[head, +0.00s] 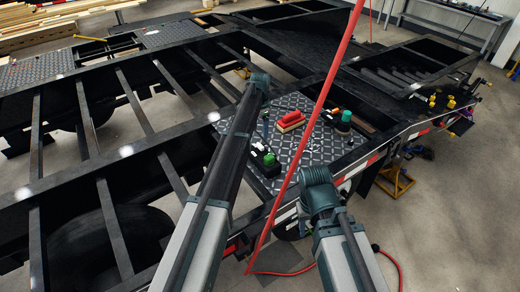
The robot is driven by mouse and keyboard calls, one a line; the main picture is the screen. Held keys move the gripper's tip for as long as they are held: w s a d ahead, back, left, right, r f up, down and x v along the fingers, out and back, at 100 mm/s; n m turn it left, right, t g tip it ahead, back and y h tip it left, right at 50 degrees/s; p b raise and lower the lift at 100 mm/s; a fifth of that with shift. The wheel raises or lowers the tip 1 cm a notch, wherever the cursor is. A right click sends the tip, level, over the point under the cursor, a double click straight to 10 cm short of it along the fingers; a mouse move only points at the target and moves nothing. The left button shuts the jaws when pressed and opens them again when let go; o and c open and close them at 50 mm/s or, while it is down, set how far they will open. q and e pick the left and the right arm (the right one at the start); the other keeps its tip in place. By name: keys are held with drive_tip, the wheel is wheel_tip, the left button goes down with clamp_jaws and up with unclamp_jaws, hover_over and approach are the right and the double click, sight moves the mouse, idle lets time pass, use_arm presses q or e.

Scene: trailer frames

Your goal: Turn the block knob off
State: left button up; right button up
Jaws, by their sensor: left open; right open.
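A small black block with green parts (268,158) sits on the dark diamond-plate panel (300,158) in the middle of the head view. It may be the block knob, but it is too small to tell, and I cannot see whether it is on or off. My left arm reaches far forward, just left of the panel, and ends in a teal joint. My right arm is shorter in view, and its teal joint is at the panel's lower right. I cannot make out fingers on either arm, and no hold on any object shows.
A red-handled brush (291,121) and a dark green-topped container (344,122) stand on the panel. A red hose (318,110) crosses the view between my arms. Open trailer beams (105,200) lie at left. Yellow knobs (451,102) show on the right.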

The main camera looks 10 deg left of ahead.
sight(260, 145)
use_arm(q)
wheel_tip(260, 145, down, 8)
drive_tip(key=b, duration=0.7)
drive_tip(key=shift+f, duration=0.1)
clamp_jaws()
